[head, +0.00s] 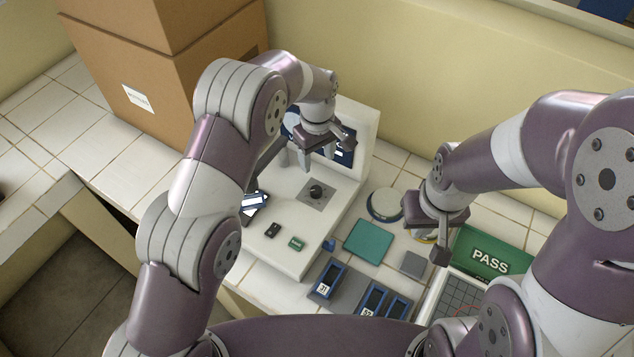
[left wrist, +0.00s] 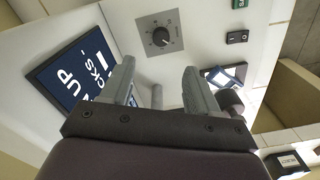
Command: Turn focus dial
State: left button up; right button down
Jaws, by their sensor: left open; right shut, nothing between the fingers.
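The focus dial (head: 316,191) is a small black knob on a grey square plate, set in the white top of the instrument (head: 285,215). In the left wrist view the dial (left wrist: 161,37) sits beyond the fingertips, with a white pointer mark and a scale around it. My left gripper (head: 312,157) is open and empty above and behind the dial; its fingers (left wrist: 157,75) are apart and do not touch the dial. My right gripper (head: 438,252) is shut and empty, to the right of the instrument, above the tiled counter.
A dark blue display (left wrist: 77,70) stands at the instrument's back. A black switch (head: 272,229) and a green button (head: 296,243) are near its front edge. A teal mat (head: 368,242), a grey block (head: 414,264) and a green PASS sign (head: 488,255) lie right. Cardboard boxes (head: 140,70) stand behind left.

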aim_at(316, 189)
pick_arm(q)
notch_tip(316, 189, down, 11)
jog(key=p, duration=0.4)
jog(key=shift+a+f, duration=0.1)
jog(key=shift+f, duration=0.1)
jog(key=shift+s+a+f, duration=0.1)
jog(key=shift+f, duration=0.45)
jog(key=shift+c, duration=1.2)
jog(key=c, duration=0.8)
